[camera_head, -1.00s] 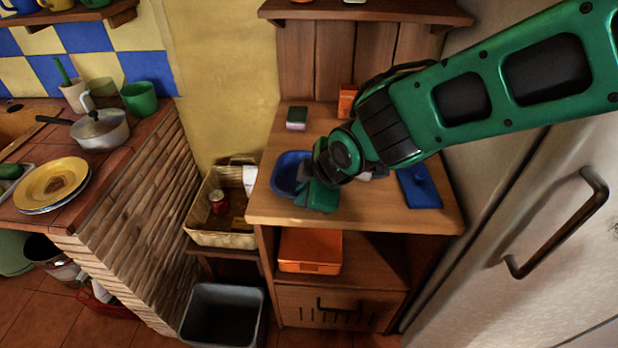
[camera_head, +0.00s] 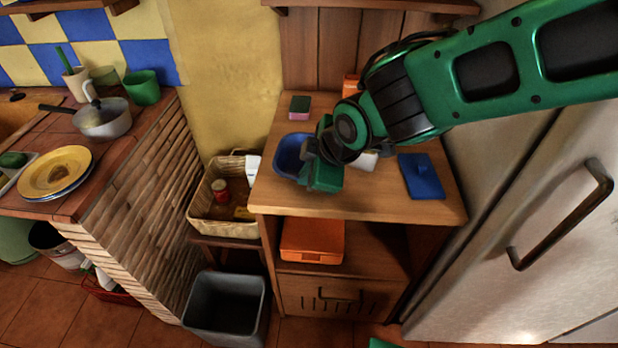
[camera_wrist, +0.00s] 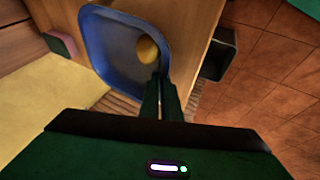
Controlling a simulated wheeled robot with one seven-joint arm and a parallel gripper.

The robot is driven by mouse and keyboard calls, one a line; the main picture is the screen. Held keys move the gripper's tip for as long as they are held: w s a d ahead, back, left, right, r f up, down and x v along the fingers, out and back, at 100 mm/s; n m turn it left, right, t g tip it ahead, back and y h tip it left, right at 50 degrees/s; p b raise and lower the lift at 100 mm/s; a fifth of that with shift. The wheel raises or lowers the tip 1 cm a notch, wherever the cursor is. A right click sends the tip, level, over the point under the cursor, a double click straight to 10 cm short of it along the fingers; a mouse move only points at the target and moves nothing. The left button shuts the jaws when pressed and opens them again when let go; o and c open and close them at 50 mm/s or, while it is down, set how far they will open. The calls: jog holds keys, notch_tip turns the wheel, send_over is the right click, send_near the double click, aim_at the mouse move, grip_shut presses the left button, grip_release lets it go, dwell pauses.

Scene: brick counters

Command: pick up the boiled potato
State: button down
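The boiled potato is likely the yellow rounded thing (camera_wrist: 148,50) inside a blue tub (camera_wrist: 97,50) in the wrist view. It lies near the tub's right wall. In the head view the blue tub (camera_head: 287,153) stands on the wooden counter, partly behind my gripper (camera_head: 322,178), and the potato cannot be seen. In the wrist view my gripper's two fingers (camera_wrist: 160,78) are close together with only a thin line between them. Nothing shows between them. Their tips appear just below the potato in the picture, at the tub's edge; whether they touch the tub is unclear.
A sponge (camera_head: 299,106) lies behind the tub. An orange box (camera_head: 312,240) is on the shelf below. A basket (camera_head: 213,225) and a grey bin (camera_head: 227,312) stand to the left; the fridge (camera_head: 530,210) is at right.

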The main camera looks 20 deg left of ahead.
notch_tip(320, 180, up, 2)
jog(key=shift+s+a+r, duration=0.1)
jog(key=shift+a, duration=0.05)
jog(key=s+a+r, duration=0.6)
jog(key=s, duration=0.3)
jog(key=shift+n, duration=0.3)
jog(key=w+d+f, duration=0.2)
jog(key=w, duration=0.1)
jog(key=w+d+f, duration=0.1)
jog(key=w+f, duration=0.1)
jog(key=w, duration=0.2)
jog(key=w+d+f, duration=0.2)
jog(key=w, duration=0.1)
jog(key=shift+w+d+f, duration=0.15)
jog(key=shift+w+d, duration=0.2)
jog(key=shift+w, duration=0.05)
jog(key=shift+f, duration=2)
jog(key=shift+f, duration=0.1)
jog(key=c, duration=2)
grip_release()
jog(key=shift+f, duration=0.1)
